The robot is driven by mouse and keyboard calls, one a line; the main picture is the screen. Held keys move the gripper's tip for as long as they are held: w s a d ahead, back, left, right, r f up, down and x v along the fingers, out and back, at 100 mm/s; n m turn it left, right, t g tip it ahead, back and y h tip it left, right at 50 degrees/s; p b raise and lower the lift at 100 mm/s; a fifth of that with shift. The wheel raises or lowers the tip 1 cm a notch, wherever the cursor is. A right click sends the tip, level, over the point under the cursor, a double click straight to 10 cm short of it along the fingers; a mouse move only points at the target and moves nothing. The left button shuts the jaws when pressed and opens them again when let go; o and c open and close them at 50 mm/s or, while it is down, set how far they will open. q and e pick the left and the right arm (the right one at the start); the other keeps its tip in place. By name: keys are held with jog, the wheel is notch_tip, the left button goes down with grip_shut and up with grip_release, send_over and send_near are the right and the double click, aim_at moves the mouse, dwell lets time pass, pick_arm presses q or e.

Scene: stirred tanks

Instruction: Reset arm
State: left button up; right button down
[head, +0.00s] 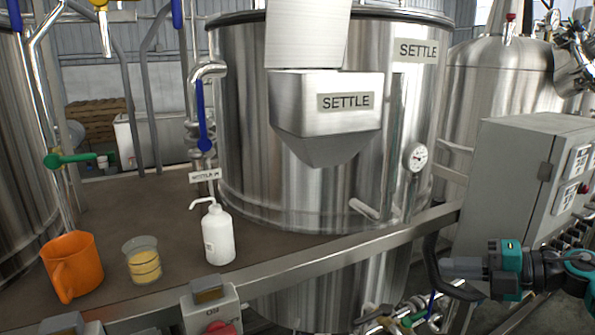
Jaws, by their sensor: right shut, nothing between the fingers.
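My right gripper (452,267) is at the lower right, in front of the grey control cabinet. Its fingers look closed with nothing held, and it points left. My teal and black right arm reaches in from the right edge. My left gripper does not show in the head view. The large steel SETTLE tank (320,190) stands in the middle, to the left of the right gripper and apart from it.
On the brown platform (150,215) stand an orange jug (73,268), a glass beaker with yellow liquid (142,262) and a white wash bottle (218,236). The grey control cabinet (510,180) and a steel rail (330,258) stand near the right arm.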

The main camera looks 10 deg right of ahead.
jog(key=w+d+r+m+t+h, duration=0.65)
jog(key=d+r+m+t, duration=0.25)
jog(key=d+m+t, duration=0.15)
jog(key=d+f+m+g+h, duration=0.1)
jog(key=d+m+h, duration=0.2)
jog(key=d+f+m+g+h, duration=0.1)
jog(key=d+f+m+h, duration=0.1)
jog(key=d+m+h, duration=0.1)
jog(key=d+f+m+g+h, duration=0.1)
jog(key=d+m+h, duration=0.2)
jog(key=m+h, duration=0.1)
jog(key=shift+w+d+f+m, duration=0.2)
jog(key=shift+w+d+m, duration=0.05)
jog(key=shift+m, duration=0.2)
jog(key=s+a+f+g+y, duration=0.15)
jog(key=s+a+f, duration=0.25)
jog(key=a+f, duration=0.55)
jog(key=s+a+f+g+y, duration=0.15)
jog(key=s+a+f, duration=0.25)
jog(key=a+f, duration=0.55)
jog(key=s+a+f+m+g+y, duration=0.1)
jog(key=s+a+f+m+y, duration=0.1)
jog(key=s+a+f, duration=0.4)
jog(key=s+a+f+m+g+y, duration=0.2)
jog(key=s+a+f, duration=0.3)
jog(key=s+a, duration=0.7)
jog(key=shift+s+a+f, duration=0.2)
jog(key=shift+s+f, duration=0.05)
jog(key=shift+f, duration=0.15)
